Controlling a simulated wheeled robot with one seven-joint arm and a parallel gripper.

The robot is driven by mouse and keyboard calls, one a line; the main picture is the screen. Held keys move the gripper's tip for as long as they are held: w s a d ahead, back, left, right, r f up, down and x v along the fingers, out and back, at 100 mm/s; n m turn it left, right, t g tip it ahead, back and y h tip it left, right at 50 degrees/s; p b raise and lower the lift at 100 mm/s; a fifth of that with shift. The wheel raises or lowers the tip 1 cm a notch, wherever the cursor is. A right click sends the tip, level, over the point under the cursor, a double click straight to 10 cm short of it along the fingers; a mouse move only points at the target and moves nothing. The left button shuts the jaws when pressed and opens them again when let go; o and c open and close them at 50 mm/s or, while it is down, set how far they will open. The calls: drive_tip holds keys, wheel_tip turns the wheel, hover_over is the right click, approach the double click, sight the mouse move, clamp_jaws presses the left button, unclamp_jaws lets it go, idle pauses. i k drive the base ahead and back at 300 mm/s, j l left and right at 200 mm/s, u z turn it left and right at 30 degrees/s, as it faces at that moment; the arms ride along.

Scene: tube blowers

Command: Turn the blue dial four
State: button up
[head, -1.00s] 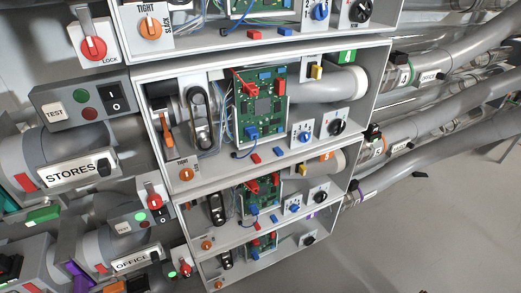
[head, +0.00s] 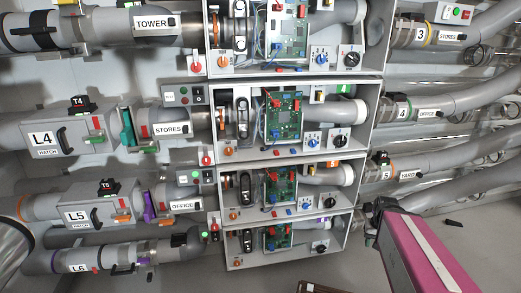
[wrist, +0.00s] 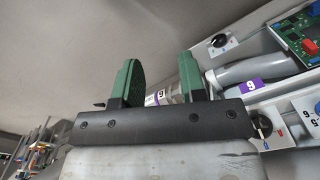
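The blue dial four (head: 313,141) is a small blue knob on a white plate in the second box from the top, beside a black dial (head: 340,141). That box carries a green 4 tag (head: 345,89). My gripper (wrist: 160,78) has two green fingers spread apart, with nothing between them, in the wrist view. In the head view my pink arm is at the lower right, with its dark end near the lowest box, below and right of the blue dial. Dial four is not seen in the wrist view.
Stacked grey boxes hold green circuit boards (head: 284,116), orange knobs and loose red and blue blocks. Other blue dials sit in the box above (head: 320,56) and below (head: 305,175). Pipes (head: 440,104) run out right. The wrist view shows a purple tag (wrist: 250,86).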

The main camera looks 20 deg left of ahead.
sight(314, 142)
drive_tip(key=k+l+u, duration=0.1)
drive_tip(key=l+u, duration=0.3)
drive_tip(key=k+l+u, duration=0.15)
drive_tip(key=l+u, duration=0.3)
drive_tip(key=k+l+u, duration=0.2)
drive_tip(key=u, duration=0.2)
drive_tip(key=k+l, duration=0.15)
